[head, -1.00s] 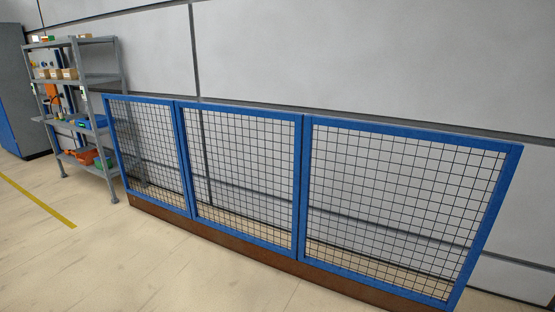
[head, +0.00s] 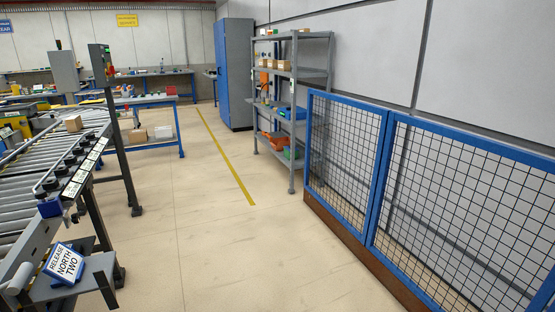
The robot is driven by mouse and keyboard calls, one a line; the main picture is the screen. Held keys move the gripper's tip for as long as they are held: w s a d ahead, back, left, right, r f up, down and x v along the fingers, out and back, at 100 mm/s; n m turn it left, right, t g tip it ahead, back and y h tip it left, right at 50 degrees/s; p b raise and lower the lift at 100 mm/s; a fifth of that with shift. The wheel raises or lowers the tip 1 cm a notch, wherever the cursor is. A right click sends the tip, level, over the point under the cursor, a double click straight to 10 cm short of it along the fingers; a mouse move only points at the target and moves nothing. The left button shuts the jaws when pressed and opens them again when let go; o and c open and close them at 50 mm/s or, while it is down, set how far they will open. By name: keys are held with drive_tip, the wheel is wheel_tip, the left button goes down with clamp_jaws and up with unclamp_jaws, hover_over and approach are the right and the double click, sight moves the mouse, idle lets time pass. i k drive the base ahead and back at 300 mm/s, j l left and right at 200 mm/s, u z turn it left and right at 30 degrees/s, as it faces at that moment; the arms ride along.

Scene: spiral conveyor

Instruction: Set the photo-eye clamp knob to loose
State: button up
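A roller conveyor (head: 20,195) runs along the left side of the head view. Its near rail carries a row of several small black knob-like parts (head: 69,161) with white label plates (head: 72,189) beside them. The labels are too small to read. I cannot tell which part, if any, is the photo-eye clamp knob, nor how it is set. A small dark blue block (head: 50,207) sits at the near end of the row. My gripper is not in view.
A sign reading "RELEASE NORTH TWO" (head: 66,263) stands at the conveyor's near end. A grey post (head: 122,150) rises beside the conveyor. Blue-framed mesh fencing (head: 384,190) and a grey shelf rack (head: 292,105) line the right. The floor between (head: 215,230) is clear.

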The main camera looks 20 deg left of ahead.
sight(75, 217)
drive_tip(key=i+l+u, duration=0.1)
drive_tip(key=i+u, duration=0.2)
drive_tip(key=u, duration=0.2)
drive_tip(key=i+l+u, duration=0.2)
drive_tip(key=u, duration=0.3)
drive_tip(key=i+l+u, duration=0.3)
drive_tip(key=u, duration=0.2)
drive_tip(key=i+l+u, duration=0.15)
drive_tip(key=l+u, duration=0.3)
drive_tip(key=i+l+u, duration=0.1)
drive_tip(key=l+u, duration=0.15)
drive_tip(key=l, duration=0.15)
drive_tip(key=i+l+u, duration=0.2)
drive_tip(key=l, duration=0.25)
drive_tip(key=i+l+z, duration=0.1)
drive_tip(key=i+l, duration=0.8)
drive_tip(key=i, duration=0.3)
drive_tip(key=i+l+z, duration=0.15)
drive_tip(key=i+l, duration=0.3)
drive_tip(key=i, duration=0.15)
